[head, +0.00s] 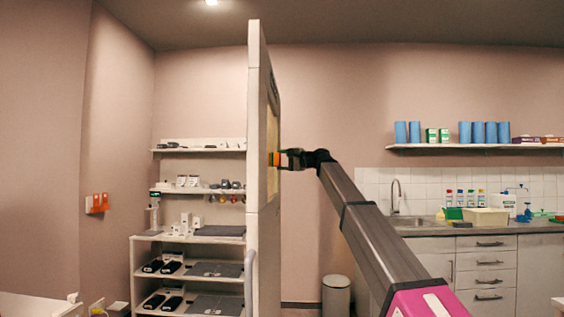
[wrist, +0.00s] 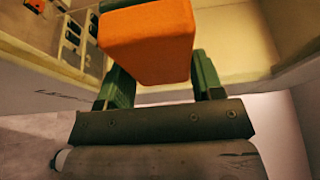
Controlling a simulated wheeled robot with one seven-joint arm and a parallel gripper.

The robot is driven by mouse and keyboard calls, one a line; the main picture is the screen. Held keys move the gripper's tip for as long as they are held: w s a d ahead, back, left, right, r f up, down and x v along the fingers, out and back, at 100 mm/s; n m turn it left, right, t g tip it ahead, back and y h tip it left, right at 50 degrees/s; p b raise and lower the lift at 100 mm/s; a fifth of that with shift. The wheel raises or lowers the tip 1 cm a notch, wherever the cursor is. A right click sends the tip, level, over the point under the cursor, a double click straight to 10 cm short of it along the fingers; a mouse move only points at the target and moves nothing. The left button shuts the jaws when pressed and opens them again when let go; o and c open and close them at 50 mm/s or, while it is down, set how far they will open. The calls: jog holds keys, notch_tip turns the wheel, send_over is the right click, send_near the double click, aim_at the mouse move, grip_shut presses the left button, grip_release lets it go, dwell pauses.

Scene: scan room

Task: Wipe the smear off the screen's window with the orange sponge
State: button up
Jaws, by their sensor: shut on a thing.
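The screen (head: 253,190) is a tall pale panel seen nearly edge-on in the head view. Its yellowish window (head: 272,170) faces right and also fills much of the upper wrist view (wrist: 245,35). My gripper (head: 281,158) is at the window's height, on its right side. In the wrist view its green fingers (wrist: 160,78) are shut on the orange sponge (wrist: 148,40), which is held out towards the window. I cannot tell whether the sponge touches the pane. I cannot make out the smear; the sponge covers part of the window.
The window's pale frame (wrist: 50,105) runs below the pane. Shelves (head: 200,236) with small devices stand left of the screen. A counter with a sink (head: 410,221) is at the right, under a wall shelf (head: 470,146). A grey bin (head: 336,295) stands on the floor between.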

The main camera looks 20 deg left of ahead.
jog(key=w, duration=0.1)
jog(key=w+a, duration=0.1)
jog(key=w, duration=0.2)
jog(key=shift+a, duration=0.25)
jog(key=shift+d, duration=0.15)
dwell(0.4)
jog(key=shift+w+d, duration=0.3)
jog(key=shift+d, duration=0.6)
jog(key=shift+w+d, duration=0.25)
jog(key=shift+d, duration=0.7)
jog(key=shift+w+d, duration=0.3)
jog(key=shift+d, duration=0.6)
jog(key=shift+d, duration=0.1)
jog(key=shift+w+d, duration=0.25)
jog(key=shift+d, duration=0.4)
jog(key=shift+w+d, duration=0.2)
jog(key=shift+d, duration=0.45)
